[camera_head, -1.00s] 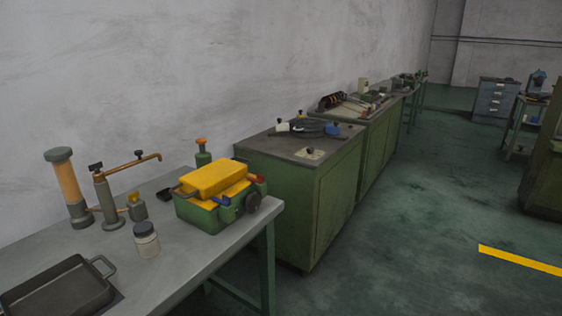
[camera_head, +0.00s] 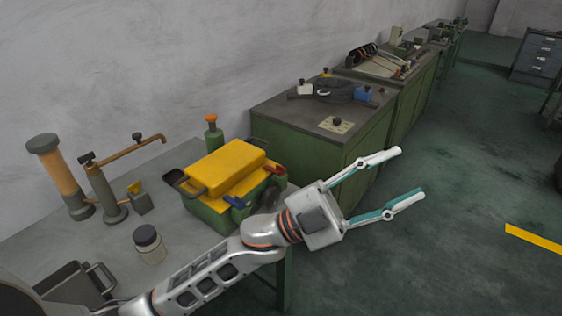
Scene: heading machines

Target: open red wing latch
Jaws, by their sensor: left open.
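A green box with a yellow lid (camera_head: 228,165) stands on the grey workbench. The red wing latch (camera_head: 275,169) is a small red part on its right side, near the back corner, partly visible; I cannot tell its exact position. A blue latch (camera_head: 237,202) sits on the box's near side. My left gripper (camera_head: 409,174) is open and empty, out to the right of the box beyond the bench edge, with its fingers pointing right, away from the box. Its arm crosses in front of the box's lower right. My right gripper is out of view.
On the bench (camera_head: 190,245) stand a jar (camera_head: 149,245), an orange-and-grey cylinder (camera_head: 57,170), a pump with a copper-coloured arm (camera_head: 104,190) and a pan (camera_head: 75,285). Green cabinets (camera_head: 312,150) stand behind. Open floor lies at right.

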